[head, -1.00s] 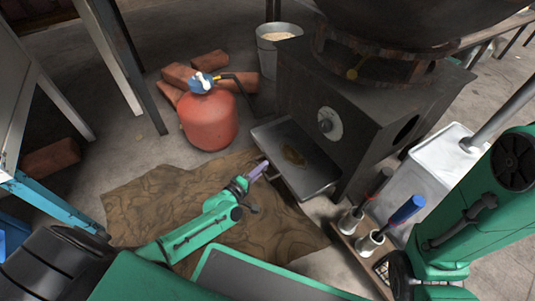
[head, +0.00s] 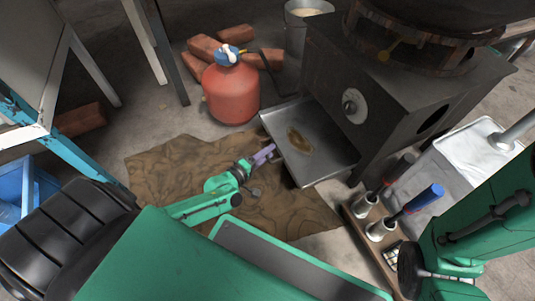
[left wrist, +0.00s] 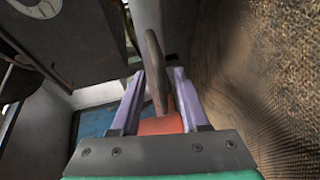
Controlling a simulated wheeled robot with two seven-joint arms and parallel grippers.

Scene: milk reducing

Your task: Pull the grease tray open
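The grease tray (head: 322,165) is a shallow grey metal pan with a brown stain. It sticks well out of the front of the dark stove box (head: 385,105). My left gripper (head: 265,154) is at the tray's front edge, low above the brown cloth. In the left wrist view, its two purple fingers (left wrist: 157,95) stand on either side of a grey bar (left wrist: 155,65), which looks like the tray's handle. The contact itself is partly hidden in the head view. My right arm shows at the right, but its gripper is out of view.
A red gas cylinder (head: 231,92) stands just left of the tray, with bricks (head: 205,48) behind it. A wrinkled brown cloth (head: 165,165) covers the floor in front. A wooden rack (head: 372,235) with tools and a white bin (head: 470,155) stand at the right.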

